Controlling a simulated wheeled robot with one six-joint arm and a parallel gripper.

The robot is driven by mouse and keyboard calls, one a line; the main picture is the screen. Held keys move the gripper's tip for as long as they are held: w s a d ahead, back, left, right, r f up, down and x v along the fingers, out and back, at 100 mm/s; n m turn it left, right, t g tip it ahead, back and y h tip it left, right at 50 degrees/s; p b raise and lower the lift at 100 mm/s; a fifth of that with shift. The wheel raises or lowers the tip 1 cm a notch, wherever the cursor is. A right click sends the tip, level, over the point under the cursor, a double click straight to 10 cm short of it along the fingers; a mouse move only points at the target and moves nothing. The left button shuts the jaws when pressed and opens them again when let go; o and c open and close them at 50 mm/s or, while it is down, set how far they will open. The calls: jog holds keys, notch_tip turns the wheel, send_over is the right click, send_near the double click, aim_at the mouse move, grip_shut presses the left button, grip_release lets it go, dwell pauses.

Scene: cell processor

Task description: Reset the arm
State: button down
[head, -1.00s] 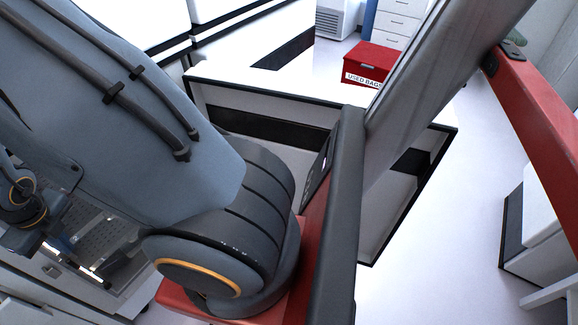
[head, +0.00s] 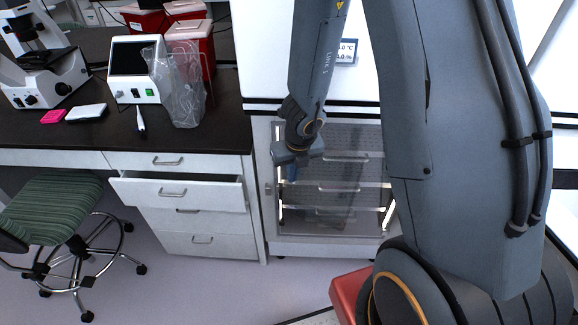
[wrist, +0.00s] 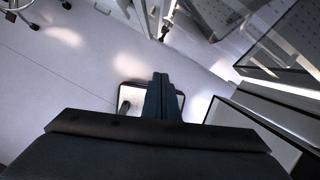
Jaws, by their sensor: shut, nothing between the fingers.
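My arm stretches down from the top of the head view, and its folded links fill the right side. My gripper (head: 291,172) hangs in front of the glass-fronted cabinet at the centre and points down. In the wrist view, the fingers of my gripper (wrist: 160,95) are together at the centre, with nothing between them. Floor shows beyond the fingertips.
The glass-fronted cabinet (head: 345,137) with shelves stands behind my gripper. At left, a drawer (head: 178,191) stands open under the dark bench (head: 60,135). A green stool (head: 62,205) stands on the floor at far left.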

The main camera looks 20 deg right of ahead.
jog(key=s+r+n+b, duration=0.1)
jog(key=s+n+b, duration=0.2)
jog(key=n, duration=0.9)
jog(key=s+r+n+g+b, duration=0.1)
jog(key=s+n+b, duration=0.2)
jog(key=n, duration=0.8)
jog(key=s+r+n+b, duration=0.1)
jog(key=s+n+b, duration=0.3)
jog(key=n, duration=0.8)
jog(key=shift+d+r+n+b, duration=0.25)
jog(key=shift+d+n+b, duration=0.1)
jog(key=shift+b, duration=0.4)
